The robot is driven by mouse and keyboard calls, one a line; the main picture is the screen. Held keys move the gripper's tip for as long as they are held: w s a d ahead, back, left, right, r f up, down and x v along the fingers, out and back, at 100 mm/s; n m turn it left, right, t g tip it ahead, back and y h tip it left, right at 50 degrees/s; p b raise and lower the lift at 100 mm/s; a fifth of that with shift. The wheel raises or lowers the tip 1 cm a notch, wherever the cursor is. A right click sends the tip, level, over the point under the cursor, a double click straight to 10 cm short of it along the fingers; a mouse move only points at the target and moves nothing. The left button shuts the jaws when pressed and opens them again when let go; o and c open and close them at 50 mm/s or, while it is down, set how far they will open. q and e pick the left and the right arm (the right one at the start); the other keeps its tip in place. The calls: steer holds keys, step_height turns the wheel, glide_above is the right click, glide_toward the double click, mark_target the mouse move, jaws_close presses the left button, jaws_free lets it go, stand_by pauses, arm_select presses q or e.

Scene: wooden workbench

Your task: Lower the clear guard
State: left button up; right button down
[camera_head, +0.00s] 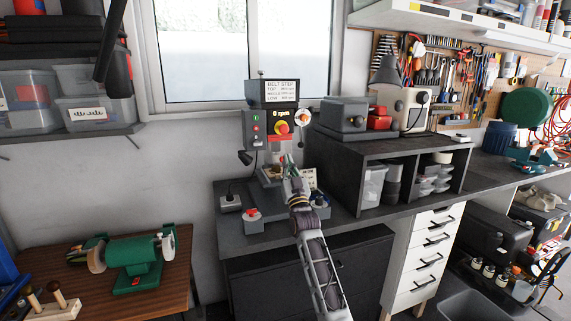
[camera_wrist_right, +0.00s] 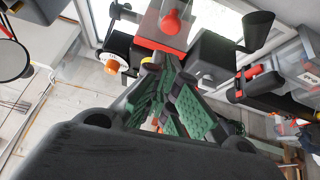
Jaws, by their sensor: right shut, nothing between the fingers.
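A drill press (camera_head: 272,122) stands at the back of the grey bench, with a red emergency button on a yellow plate and a red strip below it. I cannot clearly pick out the clear guard; the area under the head is small and partly hidden by my gripper. My right gripper (camera_head: 288,162) is in front of that area, just below the head. In the wrist view, my right gripper (camera_wrist_right: 158,80) shows green finger pads drawn together with nothing held. Its tips are close to the drill head's red-edged underside (camera_wrist_right: 160,43); contact cannot be told. My left gripper is not in view.
A black shelf unit (camera_head: 395,150) with grey machines on top stands right of the press. Small boxes with red and blue knobs sit on the bench (camera_head: 290,232) beside my arm. A green bench grinder (camera_head: 133,252) is on the wooden table at left.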

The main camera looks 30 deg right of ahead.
mark_target(282, 158)
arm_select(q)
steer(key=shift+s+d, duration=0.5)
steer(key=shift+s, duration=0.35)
arm_select(e)
steer(key=w, duration=0.2)
steer(key=shift+w+d+f, duration=0.3)
steer(key=shift+w+d, duration=0.05)
steer(key=shift+d, duration=0.05)
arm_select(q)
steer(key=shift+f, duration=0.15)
arm_select(e)
steer(key=b, duration=0.1)
steer(key=w+f+b, duration=0.1)
steer(key=shift+w+d+f+t+h+b, duration=0.2)
steer(key=shift+w+t+h+b, duration=0.1)
steer(key=shift+t+h+b, duration=0.1)
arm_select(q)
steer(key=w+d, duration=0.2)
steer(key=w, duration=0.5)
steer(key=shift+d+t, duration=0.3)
arm_select(e)
steer(key=shift+s+r, duration=0.1)
steer(key=shift+r, duration=0.05)
